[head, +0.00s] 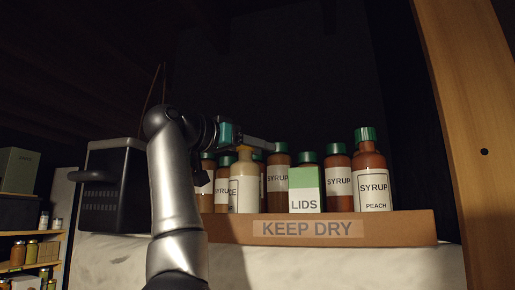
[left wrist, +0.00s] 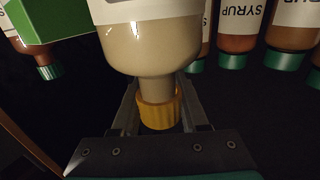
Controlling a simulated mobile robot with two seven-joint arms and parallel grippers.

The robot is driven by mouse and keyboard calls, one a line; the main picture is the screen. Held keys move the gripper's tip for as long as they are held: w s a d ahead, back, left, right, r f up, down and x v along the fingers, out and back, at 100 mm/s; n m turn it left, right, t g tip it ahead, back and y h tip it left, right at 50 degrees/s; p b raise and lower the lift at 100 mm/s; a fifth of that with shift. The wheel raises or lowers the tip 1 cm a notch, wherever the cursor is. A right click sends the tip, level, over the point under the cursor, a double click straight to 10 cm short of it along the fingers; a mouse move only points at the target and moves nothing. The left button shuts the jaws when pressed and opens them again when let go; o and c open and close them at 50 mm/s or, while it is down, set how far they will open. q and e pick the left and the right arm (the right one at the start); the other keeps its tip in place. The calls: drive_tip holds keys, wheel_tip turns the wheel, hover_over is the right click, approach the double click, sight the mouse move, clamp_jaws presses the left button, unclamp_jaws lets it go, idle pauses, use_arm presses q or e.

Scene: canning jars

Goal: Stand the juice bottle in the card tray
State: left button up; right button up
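The juice bottle (head: 243,175) is pale cream, and its white label shows only its last letters. It stands upright behind the front wall of the card tray (head: 400,228), whose strip reads KEEP DRY; its base is hidden. In the left wrist view the juice bottle (left wrist: 150,42) appears upside down with a yellow cap. My left gripper (left wrist: 159,100) has one finger on each side of the cap and neck, close against them, and looks shut on it. In the head view this gripper (head: 258,142) is at the bottle's top. My right gripper is not in view.
Several brown syrup bottles with green caps, such as the peach one (head: 372,165), stand in the tray around a green and white LIDS box (head: 306,190). A dark box (head: 112,185) stands left of the tray. A wooden post (head: 470,120) rises at the right.

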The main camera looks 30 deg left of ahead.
use_arm(q)
drive_tip(key=o, duration=0.5)
drive_tip(key=shift+o, duration=0.2)
drive_tip(key=b+v, duration=0.3)
drive_tip(key=v, duration=1.2)
drive_tip(key=shift+s+r, duration=0.1)
drive_tip(key=shift+s, duration=0.05)
drive_tip(key=shift+a, duration=0.1)
